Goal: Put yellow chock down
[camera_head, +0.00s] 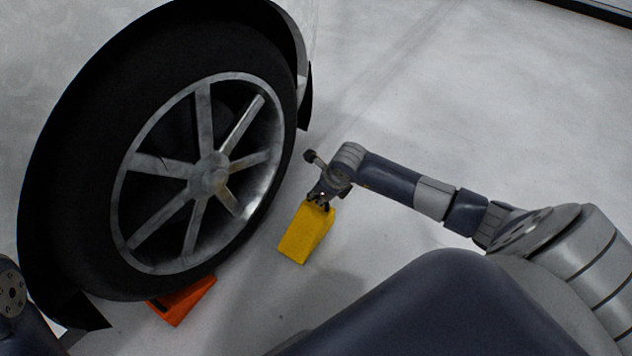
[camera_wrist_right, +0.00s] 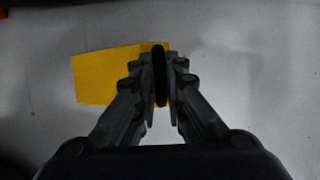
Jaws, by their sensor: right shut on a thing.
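The yellow chock (camera_head: 305,235) is a wedge-shaped block to the right of the car wheel in the head view. My right gripper (camera_head: 320,202) is shut on its upper end. In the right wrist view the yellow chock (camera_wrist_right: 105,76) extends to the left of the fingers, and my right gripper (camera_wrist_right: 160,75) is closed around a dark narrow part at its right end. I cannot tell whether the chock touches the floor. My left gripper is not in view; only a piece of my left arm shows at the lower left edge.
A car wheel (camera_head: 208,172) with a black tyre and silver spokes fills the left of the head view. An orange chock (camera_head: 183,300) lies on the floor against the tyre's lower side. The pale floor (camera_head: 470,110) to the right is clear.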

